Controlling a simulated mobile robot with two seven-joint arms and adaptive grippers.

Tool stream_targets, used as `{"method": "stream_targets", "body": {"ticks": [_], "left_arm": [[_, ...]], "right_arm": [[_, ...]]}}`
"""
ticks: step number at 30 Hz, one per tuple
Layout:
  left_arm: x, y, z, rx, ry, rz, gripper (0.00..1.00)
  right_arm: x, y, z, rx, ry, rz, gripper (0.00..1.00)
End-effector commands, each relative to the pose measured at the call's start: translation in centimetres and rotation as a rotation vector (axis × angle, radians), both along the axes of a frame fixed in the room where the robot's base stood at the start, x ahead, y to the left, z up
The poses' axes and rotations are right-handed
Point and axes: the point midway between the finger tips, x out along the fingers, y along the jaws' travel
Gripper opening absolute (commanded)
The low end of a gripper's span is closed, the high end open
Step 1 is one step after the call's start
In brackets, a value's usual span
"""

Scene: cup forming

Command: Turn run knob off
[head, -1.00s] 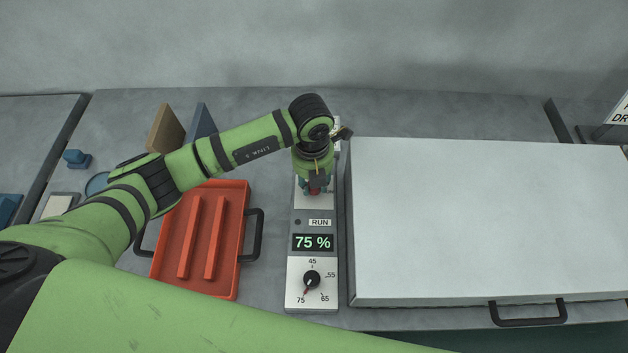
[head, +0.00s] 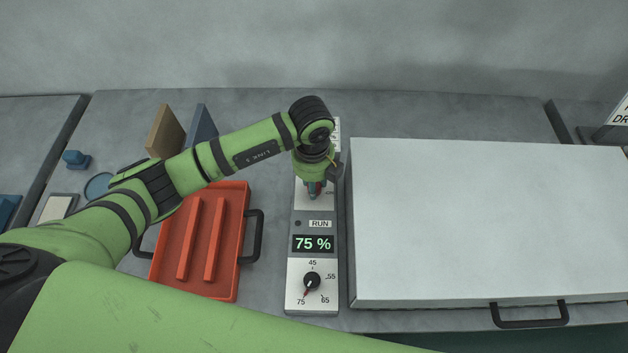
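A part of the plate's lettering shows just right of the fingers. The small round lamp (head: 298,223) beside the RUN label looks dark. My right gripper is not in view.
A black dial (head: 312,281) with a red pointer towards 75 sits lower on the panel. A red tray (head: 237,200) with dark handles lies left of the panel. A large white-topped box (head: 480,220) stands close on the right. Brown (head: 165,131) and blue-grey (head: 201,128) boards stand behind the tray.

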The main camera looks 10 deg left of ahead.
Motion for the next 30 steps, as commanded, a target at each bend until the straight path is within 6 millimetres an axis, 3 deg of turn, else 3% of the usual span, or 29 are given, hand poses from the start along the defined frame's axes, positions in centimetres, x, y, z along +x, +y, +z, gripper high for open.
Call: {"method": "stream_targets", "body": {"ticks": [19,20,21,30], "left_arm": [[-0.3,-0.08,-0.24,0.0,0.009,0.046,0.0],[-0.29,-0.09,-0.24,0.0,0.009,0.045,0.44],[-0.28,-0.09,-0.22,0.0,0.009,0.045,0.56],[-0.1,-0.05,-0.06,0.0,0.002,0.045,0.56]], "right_arm": [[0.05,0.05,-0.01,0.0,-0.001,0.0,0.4],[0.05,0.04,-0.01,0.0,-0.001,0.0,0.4],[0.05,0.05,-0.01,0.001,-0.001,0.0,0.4],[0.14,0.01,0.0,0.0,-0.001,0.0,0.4]]}}
